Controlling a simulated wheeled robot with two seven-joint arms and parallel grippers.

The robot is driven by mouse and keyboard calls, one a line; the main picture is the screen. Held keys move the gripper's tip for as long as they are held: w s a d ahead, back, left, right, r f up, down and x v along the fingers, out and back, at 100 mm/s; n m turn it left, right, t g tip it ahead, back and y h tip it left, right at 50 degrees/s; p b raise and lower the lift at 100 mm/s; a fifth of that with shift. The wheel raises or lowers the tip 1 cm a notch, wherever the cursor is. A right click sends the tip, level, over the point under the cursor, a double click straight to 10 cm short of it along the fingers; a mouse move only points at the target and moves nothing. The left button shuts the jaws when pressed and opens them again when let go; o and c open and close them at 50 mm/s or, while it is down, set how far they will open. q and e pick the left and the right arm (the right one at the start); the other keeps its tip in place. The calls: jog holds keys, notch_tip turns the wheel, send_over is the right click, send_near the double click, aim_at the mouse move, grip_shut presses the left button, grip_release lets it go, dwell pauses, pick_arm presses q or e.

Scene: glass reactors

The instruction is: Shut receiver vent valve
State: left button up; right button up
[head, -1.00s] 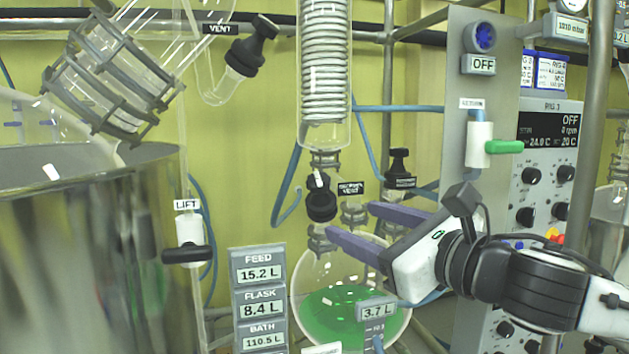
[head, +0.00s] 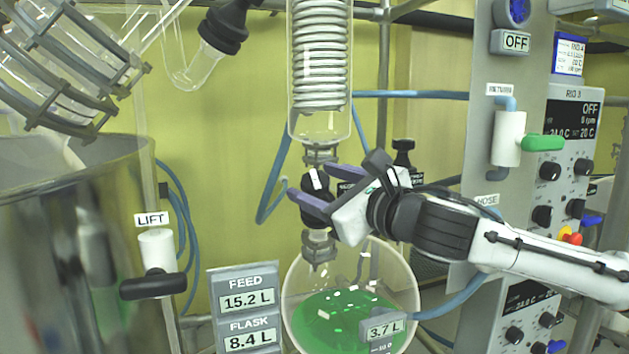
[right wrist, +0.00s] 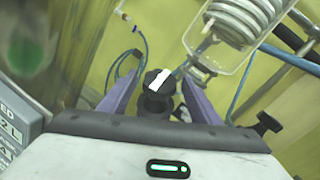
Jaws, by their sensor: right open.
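A black valve knob with a white stripe (head: 315,183) sits on the glass neck between the coil condenser and the round receiver flask (head: 302,310). A dark label (head: 348,187) beside it is mostly hidden behind my gripper. My right gripper (head: 311,182) reaches in from the right, with its purple fingers at the knob. In the right wrist view the striped knob (right wrist: 158,88) stands between the two open fingers (right wrist: 162,66), with gaps visible on both sides. I cannot tell whether either finger touches it. My left gripper is not in view.
The condenser (head: 320,70) hangs directly above the knob. Another black knob (head: 403,150) stands just behind my right gripper. A control panel with a green-handled valve (head: 543,142) is at the right. A large metal vessel (head: 80,250) and the LIFT valve (head: 155,255) are at the left.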

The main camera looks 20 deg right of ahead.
jog(key=shift+w+a, duration=0.2)
jog(key=shift+w, duration=0.45)
jog(key=c, duration=1.1)
jog(key=shift+o, duration=0.2)
jog(key=shift+f, duration=0.1)
